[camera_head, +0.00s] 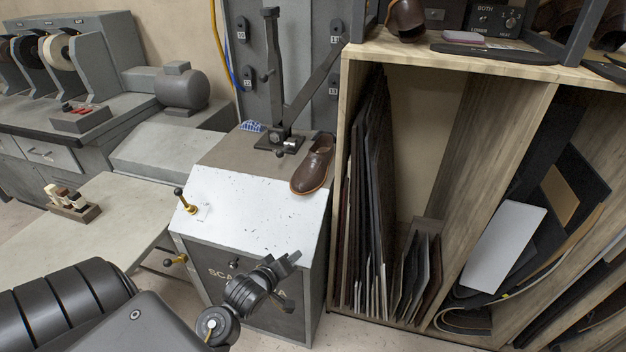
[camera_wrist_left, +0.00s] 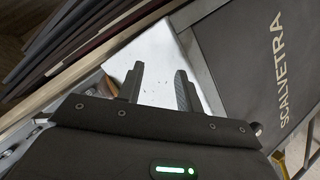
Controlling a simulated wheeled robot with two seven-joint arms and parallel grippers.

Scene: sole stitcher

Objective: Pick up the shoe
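A brown leather shoe (camera_head: 314,166) rests on the right side of the white, speckled top (camera_head: 247,215) of the grey machine, beside its black lever post. My left gripper (camera_head: 290,262) is in front of the machine, below the level of the top and apart from the shoe. In the left wrist view, the two fingers of my left gripper (camera_wrist_left: 159,82) stand apart with nothing between them. My right gripper is in neither view.
A wooden shelf unit (camera_head: 450,72) with upright dark sheets stands close at the machine's right. A black lever post (camera_head: 273,80) rises behind the shoe. A brass knob (camera_head: 186,203) stands on the top's left edge. Another brown shoe (camera_head: 405,18) is on the shelf.

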